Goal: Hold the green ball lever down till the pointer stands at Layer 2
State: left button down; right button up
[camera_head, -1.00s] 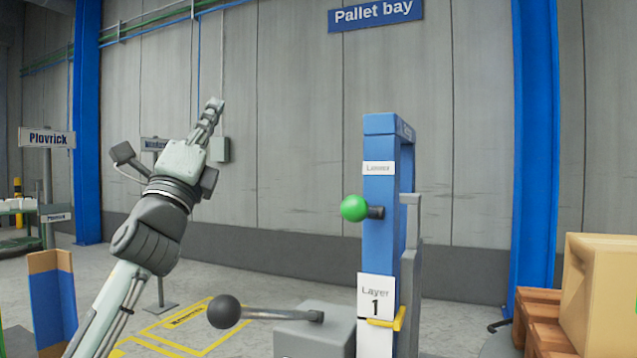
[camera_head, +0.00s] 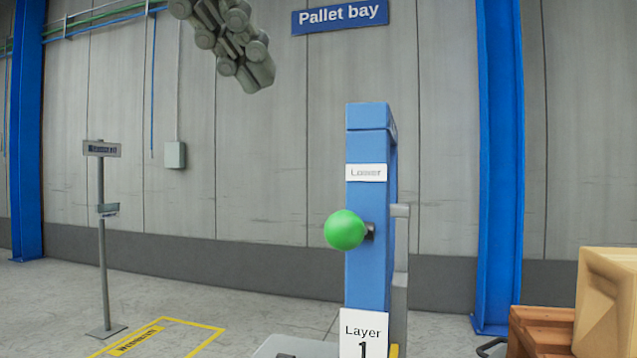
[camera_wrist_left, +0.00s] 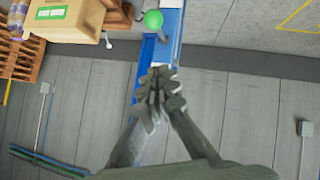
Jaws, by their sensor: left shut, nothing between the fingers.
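The green ball (camera_head: 345,230) sits on a short dark stem on the front of the blue post (camera_head: 368,270), below a white "Lower" label (camera_head: 366,172). A white "Layer 1" plate (camera_head: 364,330) is low on the post, cut by the frame's bottom edge. Only a sliver of the yellow pointer (camera_head: 395,351) shows beside that plate. My left gripper (camera_head: 258,78) is high, up and left of the ball, shut and empty, apart from it. In the left wrist view the shut fingers (camera_wrist_left: 159,85) are near the blue post, with the green ball (camera_wrist_left: 153,20) beyond them.
A cardboard box (camera_head: 608,300) on a wooden pallet (camera_head: 540,330) stands at the right. A sign stand (camera_head: 102,240) is at the left on open floor. A "Pallet bay" sign (camera_head: 340,16) hangs on the wall. The space between gripper and ball looks clear.

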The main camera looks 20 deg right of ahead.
aim_at(355, 227)
pick_arm(q)
jog(key=s+f+x, duration=0.2)
jog(key=x, duration=1)
jog(key=shift+w+f, duration=0.2)
jog(key=shift+f, duration=0.1)
